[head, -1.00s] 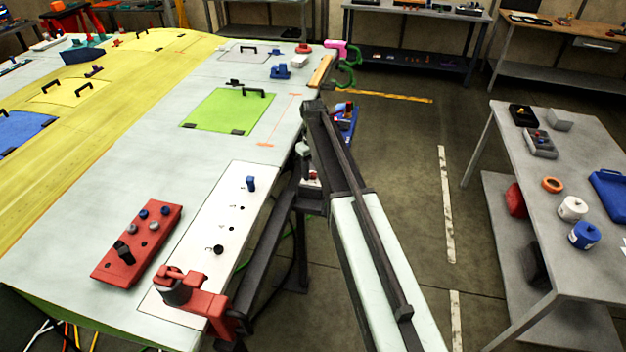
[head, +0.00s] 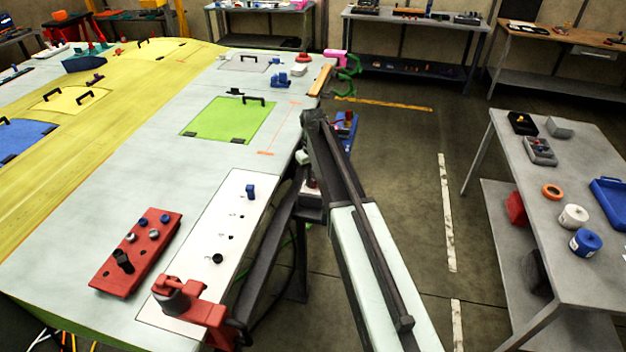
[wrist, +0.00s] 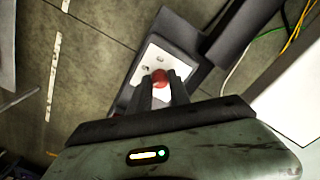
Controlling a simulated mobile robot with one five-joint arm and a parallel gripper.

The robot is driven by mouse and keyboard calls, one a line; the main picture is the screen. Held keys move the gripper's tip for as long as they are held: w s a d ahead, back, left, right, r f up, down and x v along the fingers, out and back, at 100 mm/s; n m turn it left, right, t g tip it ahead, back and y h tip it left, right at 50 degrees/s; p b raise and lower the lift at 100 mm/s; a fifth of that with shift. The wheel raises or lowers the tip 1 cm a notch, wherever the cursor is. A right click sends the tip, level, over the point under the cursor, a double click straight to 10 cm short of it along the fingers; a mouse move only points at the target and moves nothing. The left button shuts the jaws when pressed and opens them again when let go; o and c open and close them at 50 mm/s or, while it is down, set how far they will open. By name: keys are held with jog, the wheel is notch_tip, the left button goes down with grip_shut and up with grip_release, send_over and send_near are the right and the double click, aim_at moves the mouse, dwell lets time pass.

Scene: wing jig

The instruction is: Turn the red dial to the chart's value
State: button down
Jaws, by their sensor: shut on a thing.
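The red dial (wrist: 159,76) shows in the wrist view on a white plate (wrist: 155,61) set in a dark grey box. My gripper (wrist: 164,82) has its two dark fingers on either side of the dial and is shut on it. Small dark marks show on the plate, too small to read. Part of the dial is hidden by the fingers. I cannot make out the chart in either view.
The wing table (head: 200,160) lies left of my arm. It carries a red block with knobs (head: 137,252), a white strip with holes and a blue peg (head: 250,191), and a red clamp (head: 190,302). A grey table (head: 530,190) stands right, with open floor between.

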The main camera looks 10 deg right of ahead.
aim_at(313, 182)
jog(key=m, duration=0.5)
jog(key=shift+m, duration=2.5)
jog(key=c, duration=1.2)
grip_release()
notch_tip(313, 182, up, 8)
jog(key=p, duration=0.8)
jog(key=shift+f, duration=0.1)
